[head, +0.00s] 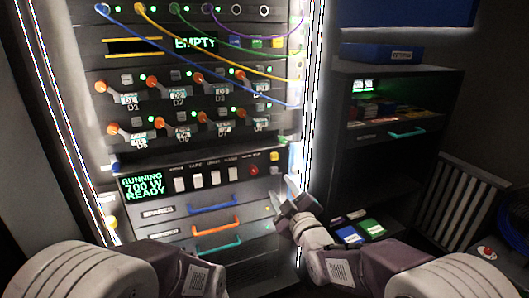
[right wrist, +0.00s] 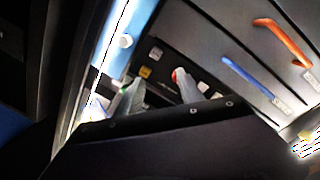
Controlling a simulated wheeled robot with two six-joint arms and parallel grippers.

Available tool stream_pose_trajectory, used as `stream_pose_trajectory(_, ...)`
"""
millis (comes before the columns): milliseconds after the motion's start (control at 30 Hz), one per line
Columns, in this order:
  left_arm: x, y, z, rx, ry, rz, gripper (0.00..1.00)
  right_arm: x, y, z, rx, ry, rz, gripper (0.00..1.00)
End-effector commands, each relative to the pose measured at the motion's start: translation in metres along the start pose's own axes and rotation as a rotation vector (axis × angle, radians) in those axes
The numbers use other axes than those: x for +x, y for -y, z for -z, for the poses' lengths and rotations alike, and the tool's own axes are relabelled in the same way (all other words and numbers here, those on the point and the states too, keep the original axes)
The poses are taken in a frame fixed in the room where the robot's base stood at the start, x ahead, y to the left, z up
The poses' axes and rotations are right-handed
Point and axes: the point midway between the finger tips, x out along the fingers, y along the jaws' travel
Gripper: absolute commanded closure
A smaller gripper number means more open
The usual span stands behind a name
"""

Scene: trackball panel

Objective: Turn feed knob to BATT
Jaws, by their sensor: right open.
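The rack panel (head: 195,165) stands lit in front of me. No control readable as the feed knob or as BATT shows clearly; the small labels are too blurred. A white round knob (right wrist: 125,41) sits on a blue strip in the right wrist view. My right gripper (head: 283,197) is open and empty at the panel's lower right. In the right wrist view its two fingers (right wrist: 154,93) are spread before a control strip, one overlapping a red button (right wrist: 177,74). I cannot tell whether it touches. My left gripper is out of sight; only my left arm shows.
A display (head: 142,187) reads RUNNING 700 W READY beside white switches (head: 213,178). Drawers with blue (head: 212,205), orange and teal handles lie below. Orange levers (head: 152,83) and hanging cables (head: 230,65) are above. A dark shelf cabinet (head: 385,165) stands right.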

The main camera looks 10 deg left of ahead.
Motion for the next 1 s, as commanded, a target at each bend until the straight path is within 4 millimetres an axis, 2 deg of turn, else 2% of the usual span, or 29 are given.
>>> stream_pose_trajectory(33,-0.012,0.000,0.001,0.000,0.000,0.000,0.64,0.002,0.003,0.014,0.001,-0.009,0.020,0.55)
stream_pose_trajectory(200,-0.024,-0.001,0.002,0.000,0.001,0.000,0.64,0.002,0.022,0.033,0.003,-0.028,0.068,0.55)
stream_pose_trajectory(300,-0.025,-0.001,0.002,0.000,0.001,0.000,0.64,0.002,0.026,0.039,0.003,-0.036,0.078,0.55)
stream_pose_trajectory(467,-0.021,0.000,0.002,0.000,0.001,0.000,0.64,0.007,0.029,0.037,0.003,-0.038,0.077,0.55)
stream_pose_trajectory(800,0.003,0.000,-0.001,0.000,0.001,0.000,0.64,0.069,0.035,0.038,0.004,-0.038,0.076,0.55)
stream_pose_trajectory(1000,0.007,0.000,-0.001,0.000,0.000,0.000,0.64,0.089,0.034,0.040,0.004,-0.037,0.077,0.55)
